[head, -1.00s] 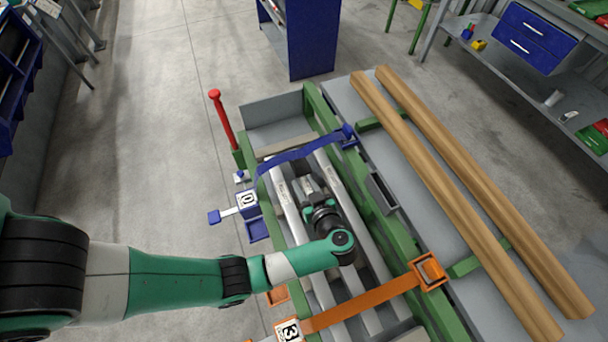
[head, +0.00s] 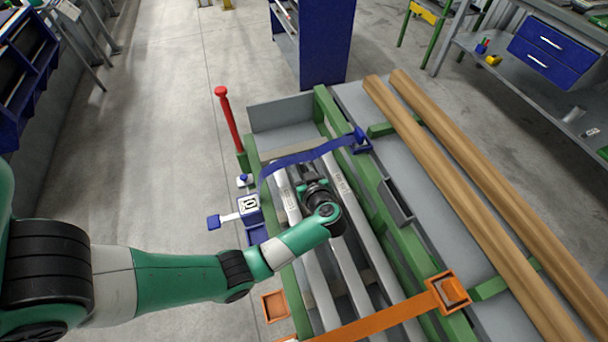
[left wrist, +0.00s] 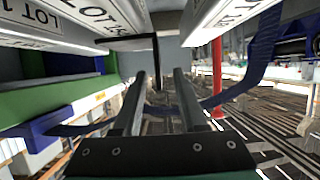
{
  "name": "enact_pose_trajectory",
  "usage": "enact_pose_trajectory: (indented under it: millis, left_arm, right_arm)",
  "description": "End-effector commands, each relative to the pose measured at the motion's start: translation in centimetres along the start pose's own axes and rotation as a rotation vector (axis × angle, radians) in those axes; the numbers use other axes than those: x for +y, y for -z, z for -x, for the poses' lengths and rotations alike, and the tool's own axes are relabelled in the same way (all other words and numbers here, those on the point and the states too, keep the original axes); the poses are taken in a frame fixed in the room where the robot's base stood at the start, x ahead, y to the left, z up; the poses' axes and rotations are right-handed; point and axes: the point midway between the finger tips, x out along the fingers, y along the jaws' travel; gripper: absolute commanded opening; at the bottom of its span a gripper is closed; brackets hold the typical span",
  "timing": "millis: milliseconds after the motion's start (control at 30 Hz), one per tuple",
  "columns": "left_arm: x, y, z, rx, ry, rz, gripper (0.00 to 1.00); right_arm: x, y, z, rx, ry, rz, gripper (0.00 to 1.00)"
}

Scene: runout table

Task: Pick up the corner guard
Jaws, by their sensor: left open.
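My left gripper (head: 308,174) points down among the pale bars in the green-framed runout table, close to the near side of the blue strap (head: 305,157). Its tips are hard to make out in the head view. In the left wrist view, its two fingers (left wrist: 160,76) are apart with nothing clearly between them. A dark angled piece (left wrist: 155,62) shows just beyond the fingertips, under the bars. I cannot tell for sure whether it is the corner guard. My right gripper is not in view.
The pale bars (head: 343,190) lie lengthwise, crossed by the blue strap and an orange strap (head: 385,322). A red post (head: 228,118) stands at the far left corner. Two wooden beams (head: 450,170) lie on the right. A grey bin (head: 396,202) sits on the green rail.

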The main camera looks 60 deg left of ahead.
Motion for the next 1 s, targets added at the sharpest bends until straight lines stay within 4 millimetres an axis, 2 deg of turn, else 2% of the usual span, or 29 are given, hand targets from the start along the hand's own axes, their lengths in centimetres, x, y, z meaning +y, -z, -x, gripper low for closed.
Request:
enact_pose_trajectory:
  millis: [67, 267, 367, 500, 533, 1000]
  left_arm:
    - [-0.03, -0.12, -0.80, 0.000, 0.001, 0.002, 0.41]
    - [0.02, 0.11, -0.80, 0.000, -0.001, 0.000, 0.41]
    - [0.01, 0.10, -0.79, 0.000, -0.001, 0.000, 0.27]
    - [0.01, 0.09, -0.78, 0.000, 0.000, 0.000, 0.02]
    - [0.00, 0.09, -0.78, 0.000, 0.000, 0.000, 0.00]
    - [0.00, 0.13, -0.74, 0.000, 0.000, 0.000, 0.00]
  right_arm:
    - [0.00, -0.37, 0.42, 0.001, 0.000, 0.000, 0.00]
    - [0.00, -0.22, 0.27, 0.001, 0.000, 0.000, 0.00]
    - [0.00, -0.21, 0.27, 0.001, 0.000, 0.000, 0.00]
    - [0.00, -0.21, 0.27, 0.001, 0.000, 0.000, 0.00]
    - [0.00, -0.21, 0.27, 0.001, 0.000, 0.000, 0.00]
    - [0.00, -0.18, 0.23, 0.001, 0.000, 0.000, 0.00]
